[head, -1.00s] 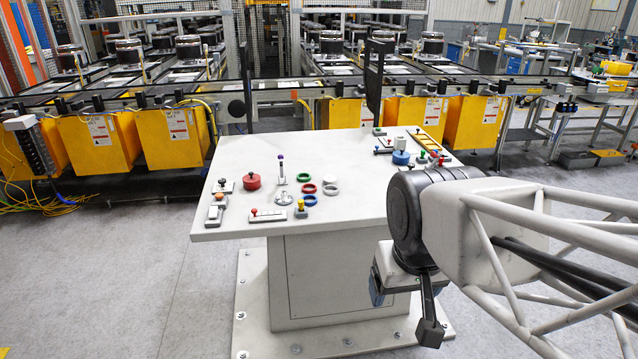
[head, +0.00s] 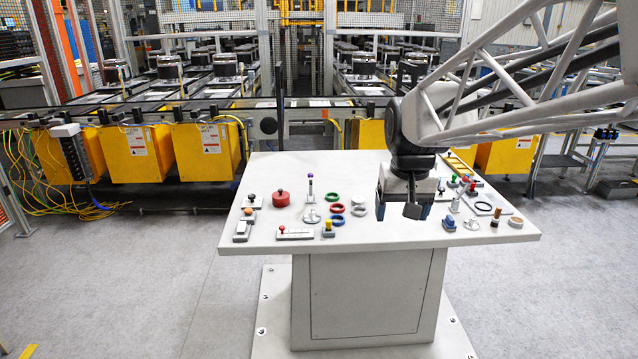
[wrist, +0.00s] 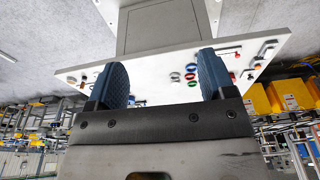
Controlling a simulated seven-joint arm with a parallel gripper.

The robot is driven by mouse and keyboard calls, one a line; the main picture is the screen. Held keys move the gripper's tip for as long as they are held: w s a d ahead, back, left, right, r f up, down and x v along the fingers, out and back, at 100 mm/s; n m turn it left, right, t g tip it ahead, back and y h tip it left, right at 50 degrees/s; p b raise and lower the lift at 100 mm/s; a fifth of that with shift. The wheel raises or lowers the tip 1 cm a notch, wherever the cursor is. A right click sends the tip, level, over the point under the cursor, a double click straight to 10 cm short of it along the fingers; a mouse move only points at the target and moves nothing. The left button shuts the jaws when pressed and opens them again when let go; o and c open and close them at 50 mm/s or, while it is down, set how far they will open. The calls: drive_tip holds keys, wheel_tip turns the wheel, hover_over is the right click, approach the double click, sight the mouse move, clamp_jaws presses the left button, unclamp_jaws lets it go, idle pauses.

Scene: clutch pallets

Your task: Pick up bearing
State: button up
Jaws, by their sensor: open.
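My gripper (head: 403,215) hangs over the right half of the white table, with its blue fingers apart and nothing between them. In the wrist view my gripper (wrist: 162,85) also shows empty, its two fingers wide apart. I cannot tell for sure which piece is the bearing. Ring-shaped pieces lie left of the gripper: a green ring (head: 332,197), a red ring (head: 337,209), a blue ring (head: 337,220) and a pale ring (head: 358,210). My arm hides part of the table's right back.
The table (head: 270,172) also holds a red round pot (head: 283,199), a purple-topped rod (head: 310,188), a yellow-knobbed block (head: 328,229) and a red-knobbed bar (head: 294,234). Several small parts stand at the right. The back left of the tabletop is clear.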

drive_tip(key=w+d+f, duration=0.1)
drive_tip(key=w+f, duration=0.1)
drive_tip(key=w, duration=1.1)
drive_tip(key=w+f, duration=0.3)
drive_tip(key=w, duration=1.1)
drive_tip(key=w+d+f+g, duration=0.1)
drive_tip(key=w+f, duration=0.8)
drive_tip(key=w, duration=0.3)
drive_tip(key=w+d+f, duration=0.1)
drive_tip(key=w+f, duration=0.8)
drive_tip(key=w, duration=0.3)
drive_tip(key=shift+w+f+m+g, duration=0.15)
drive_tip(key=shift+w+m+g, duration=0.15)
drive_tip(key=shift+g, duration=0.1)
drive_tip(key=shift+f, duration=0.15)
drive_tip(key=shift+a+f, duration=0.1)
drive_tip(key=shift+f, duration=1.05)
drive_tip(key=shift+f, duration=0.15)
